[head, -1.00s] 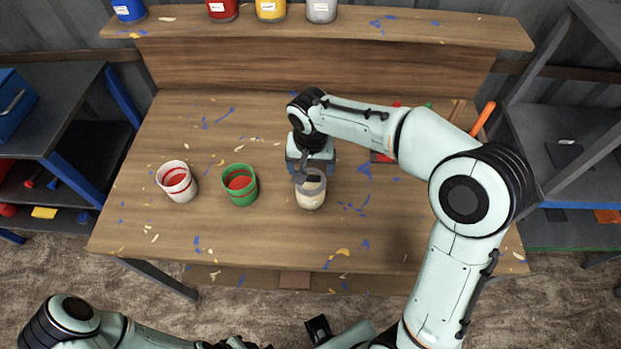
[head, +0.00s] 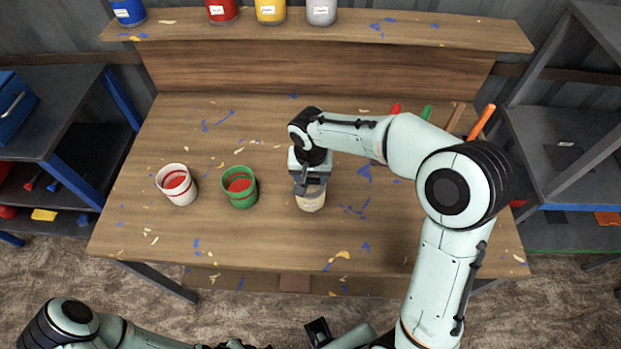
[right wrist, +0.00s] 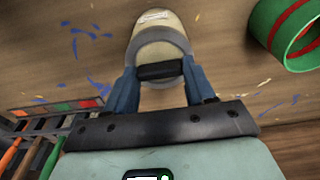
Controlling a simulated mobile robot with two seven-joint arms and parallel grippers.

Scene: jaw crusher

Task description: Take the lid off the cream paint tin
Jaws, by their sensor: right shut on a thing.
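The cream paint tin (head: 311,201) stands upright on the bench, right of the green tin. It also shows in the right wrist view (right wrist: 158,22). My right gripper (head: 310,186) is over its top from behind, at the lid. In the right wrist view the grey lid (right wrist: 160,50) sits between the blue fingers of this gripper (right wrist: 161,78), with a black bar across it. The gripper is shut on the lid. I see no clear gap between lid and tin.
A green tin (head: 239,188) and a white tin (head: 177,184), both with red inside, stand to the left. Tools with red, green and orange handles (head: 482,122) are at the back right. Several closed tins line the raised shelf (head: 420,28). The front of the bench is clear.

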